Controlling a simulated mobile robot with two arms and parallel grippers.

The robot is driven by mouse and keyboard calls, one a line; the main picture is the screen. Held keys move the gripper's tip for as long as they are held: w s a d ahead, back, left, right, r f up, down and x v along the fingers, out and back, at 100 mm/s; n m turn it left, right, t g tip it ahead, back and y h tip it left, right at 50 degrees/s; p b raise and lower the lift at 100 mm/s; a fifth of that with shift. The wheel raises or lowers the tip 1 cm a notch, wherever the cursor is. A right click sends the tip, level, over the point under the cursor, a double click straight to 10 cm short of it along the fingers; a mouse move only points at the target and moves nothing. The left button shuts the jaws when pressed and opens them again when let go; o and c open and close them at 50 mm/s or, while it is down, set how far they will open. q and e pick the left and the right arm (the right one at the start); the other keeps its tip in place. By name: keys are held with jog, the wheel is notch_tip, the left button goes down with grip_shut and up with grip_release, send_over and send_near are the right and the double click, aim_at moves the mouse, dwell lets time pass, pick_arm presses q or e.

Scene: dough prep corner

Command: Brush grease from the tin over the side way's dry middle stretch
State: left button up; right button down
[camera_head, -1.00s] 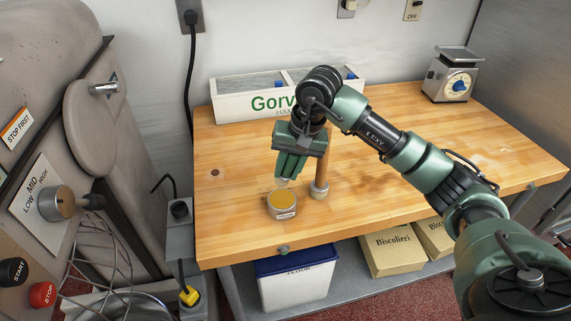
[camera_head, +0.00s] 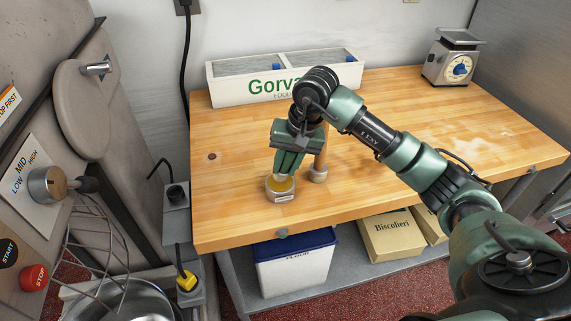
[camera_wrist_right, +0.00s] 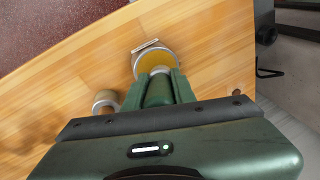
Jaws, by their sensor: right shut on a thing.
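The tin (camera_head: 284,195) is a low round can of yellow-brown grease near the table's front edge; it also shows in the wrist view (camera_wrist_right: 138,68). My right gripper (camera_head: 285,172) points down right over it. It is shut on a brush, of which only a pale tip (camera_wrist_right: 160,70) shows at the fingertips, over or in the grease; whether it touches is hard to tell. The mixer (camera_head: 130,120) stands at the left. A dark strip runs along its body, but I cannot tell whether this is the side way. My left gripper is out of view.
An upright wooden rod with a grey foot (camera_head: 318,174) stands just right of the tin. A white divided box (camera_head: 231,91) is at the back, a scale (camera_head: 450,68) at the back right. The table's right half (camera_head: 450,110) is clear except for flour dust. A wire whisk hangs above a bowl.

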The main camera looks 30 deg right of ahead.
aim_at(290, 156)
jog(key=shift+f+b, duration=0.6)
jog(key=shift+b, duration=0.05)
dwell(0.7)
jog(key=shift+s+f+b, duration=0.1)
jog(key=shift+f+b, duration=0.1)
jog(key=shift+b, duration=0.15)
dwell(1.5)
jog(key=shift+r, duration=0.1)
notch_tip(290, 156, up, 2)
jog(key=shift+r+p, duration=0.1)
jog(key=shift+p, duration=0.5)
jog(key=shift+r+p, duration=1.2)
jog(key=shift+r, duration=1.25)
